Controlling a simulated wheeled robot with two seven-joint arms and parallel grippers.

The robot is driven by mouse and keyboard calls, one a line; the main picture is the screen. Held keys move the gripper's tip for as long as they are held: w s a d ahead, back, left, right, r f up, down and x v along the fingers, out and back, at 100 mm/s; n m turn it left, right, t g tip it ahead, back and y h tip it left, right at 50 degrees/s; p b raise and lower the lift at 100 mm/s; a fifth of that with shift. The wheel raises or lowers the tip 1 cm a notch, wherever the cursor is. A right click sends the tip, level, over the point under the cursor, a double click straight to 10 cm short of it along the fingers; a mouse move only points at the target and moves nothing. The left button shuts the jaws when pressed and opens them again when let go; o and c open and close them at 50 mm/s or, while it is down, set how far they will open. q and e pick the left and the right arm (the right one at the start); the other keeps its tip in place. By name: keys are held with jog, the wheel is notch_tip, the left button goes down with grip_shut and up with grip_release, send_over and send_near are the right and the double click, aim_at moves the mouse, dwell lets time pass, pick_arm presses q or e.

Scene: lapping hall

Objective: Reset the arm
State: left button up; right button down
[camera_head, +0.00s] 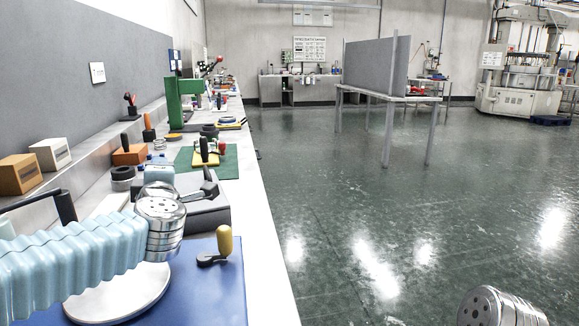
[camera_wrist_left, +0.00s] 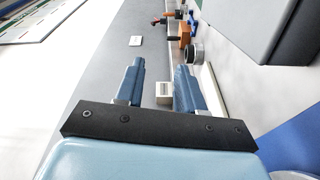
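My left arm (camera_head: 75,262), with a light-blue ribbed sleeve, comes in from the left over the bench in the head view. It ends in a silver metal joint (camera_head: 165,228) above the grey device and blue mat. My left gripper (camera_wrist_left: 160,66) shows in the left wrist view, with two blue fingers spread apart and nothing held between them. A small white box (camera_wrist_left: 164,93) appears in the gap, beyond the fingers and not gripped. Of my right arm only a silver metal joint (camera_head: 497,307) shows at the bottom right; its gripper is out of view.
The long bench (camera_head: 258,230) holds a blue mat (camera_head: 226,285) with a yellow-handled tool (camera_head: 224,243), a grey device (camera_head: 208,218), a green mat (camera_head: 228,163) and a green press (camera_head: 174,105). White (camera_head: 50,154) and brown (camera_head: 19,174) boxes stand on the ledge.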

pick_arm(q)
jog(key=p+x, duration=0.1)
jog(key=x, duration=1)
jog(key=shift+a+p, duration=0.25)
jog(key=shift+p, duration=0.05)
jog(key=b+v, duration=0.2)
jog(key=v, duration=1.1)
jog(key=p+x, duration=0.2)
jog(key=x, duration=1.2)
jog(key=s+a+f+n+b, duration=0.3)
jog(key=a+b, duration=0.2)
jog(key=b, duration=0.2)
jog(key=v, duration=1.3)
jog(key=shift+s+d+r, duration=0.25)
